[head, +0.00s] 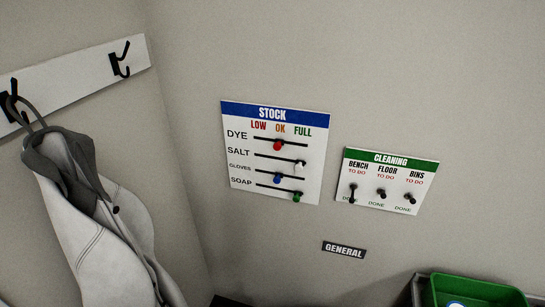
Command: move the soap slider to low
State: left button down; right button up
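The white STOCK board (235,170) with a blue header hangs on the wall in the middle of the head view. Its columns read LOW, OK and FULL from left to right. The soap slider (296,197) is a green knob on the lowest track, near its right end on the FULL side. The red dye slider (278,146) and the blue gloves slider (277,179) stand around the middle of their tracks. The white salt slider (300,163) is near the right end. Neither of my grippers is in view.
A CLEANING board (345,185) with several black switches hangs just right. A GENERAL sign (344,250) is below. A green bin (480,290) is at lower right. A white coat (95,220) hangs from a hook rail (75,80) at left.

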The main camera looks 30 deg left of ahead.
aim_at(295, 199)
jog(key=u, duration=0.95)
